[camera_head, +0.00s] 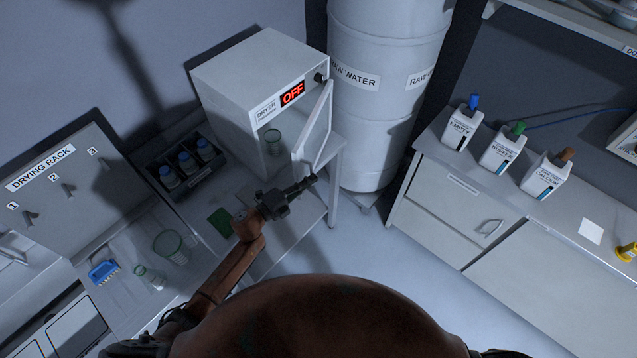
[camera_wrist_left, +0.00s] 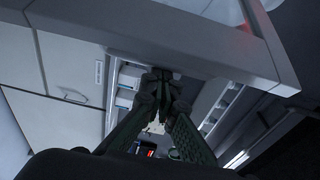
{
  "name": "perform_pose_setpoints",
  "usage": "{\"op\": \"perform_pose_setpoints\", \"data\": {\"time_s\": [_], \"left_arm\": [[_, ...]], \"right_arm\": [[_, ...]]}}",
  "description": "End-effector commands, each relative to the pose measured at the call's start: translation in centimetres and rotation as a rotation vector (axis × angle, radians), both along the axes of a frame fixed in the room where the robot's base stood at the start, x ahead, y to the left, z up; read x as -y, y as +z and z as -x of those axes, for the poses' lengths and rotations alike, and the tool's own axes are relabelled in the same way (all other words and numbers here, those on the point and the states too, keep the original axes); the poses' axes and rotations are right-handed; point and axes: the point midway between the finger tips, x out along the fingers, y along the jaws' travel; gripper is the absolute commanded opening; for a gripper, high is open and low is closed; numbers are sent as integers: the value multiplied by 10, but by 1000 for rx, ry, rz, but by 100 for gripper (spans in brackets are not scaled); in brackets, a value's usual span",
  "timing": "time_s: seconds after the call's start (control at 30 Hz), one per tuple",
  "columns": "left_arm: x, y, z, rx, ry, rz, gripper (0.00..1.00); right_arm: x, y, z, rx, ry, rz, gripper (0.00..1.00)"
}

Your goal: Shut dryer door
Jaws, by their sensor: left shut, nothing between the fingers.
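The dryer (camera_head: 262,75) is a white box with a red OFF display, standing on the bench at the upper middle of the head view. Its door (camera_head: 314,130) is swung open on the right side, and a glass beaker (camera_head: 273,141) shows inside. My left gripper (camera_head: 312,180) is shut and empty, just below the lower edge of the open door; I cannot tell if it touches. In the left wrist view the closed fingers (camera_wrist_left: 160,75) point up toward a pale frame edge (camera_wrist_left: 215,62), probably the door. My right gripper is not in view.
A rack of blue-capped bottles (camera_head: 190,163) stands left of the dryer. A drying rack (camera_head: 60,180), a beaker (camera_head: 172,245) and a blue piece (camera_head: 103,271) are further left. A raw water barrel (camera_head: 385,120) stands right of the dryer. Labelled bottles (camera_head: 503,147) stand on the right counter.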

Motion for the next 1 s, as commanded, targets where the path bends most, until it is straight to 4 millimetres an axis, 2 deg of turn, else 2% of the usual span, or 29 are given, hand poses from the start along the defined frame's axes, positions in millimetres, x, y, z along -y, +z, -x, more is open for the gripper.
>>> {"op": "perform_pose_setpoints", "data": {"time_s": [0.03, 0.23, 0.5, 0.7, 1.0], "left_arm": [[-12, -4, -5, 4, -25, -8, 0], [-51, -6, -17, 2, -135, -7, 0], [-86, -3, -31, 0, -156, -1, 0], [-97, -1, -37, 1, -157, 1, 0], [-98, 0, -37, 1, -156, 2, 0]], "right_arm": [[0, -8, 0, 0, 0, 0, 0], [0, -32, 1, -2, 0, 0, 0], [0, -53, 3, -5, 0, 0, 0], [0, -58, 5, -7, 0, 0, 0], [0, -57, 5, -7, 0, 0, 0]]}}
